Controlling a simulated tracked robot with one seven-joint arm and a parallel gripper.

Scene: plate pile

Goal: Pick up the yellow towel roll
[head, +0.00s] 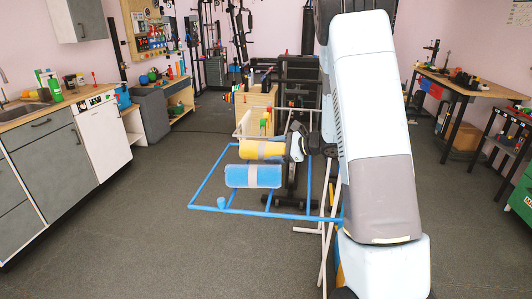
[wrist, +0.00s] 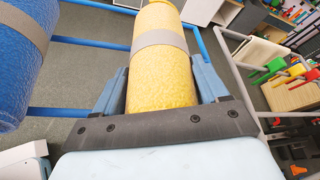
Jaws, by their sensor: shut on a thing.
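The yellow towel roll (head: 262,149) with a grey band around its middle is at the end of my arm in the head view. In the wrist view the yellow towel roll (wrist: 160,70) lies between the two blue fingers of my gripper (wrist: 161,92), which is shut on its near end. A blue roll (head: 254,176) with a grey band lies just below and beside it in the head view. It also shows at the left of the wrist view (wrist: 22,55), apart from my gripper. Part of my gripper in the head view (head: 291,147) is small and hard to make out.
A blue tube frame (head: 205,208) surrounds the rolls, with bars close to them. White tubes (head: 308,230) stand by my arm. A counter with a sink (head: 30,110) is at the left, a workbench (head: 470,85) at the right. The front left floor (head: 140,240) is clear.

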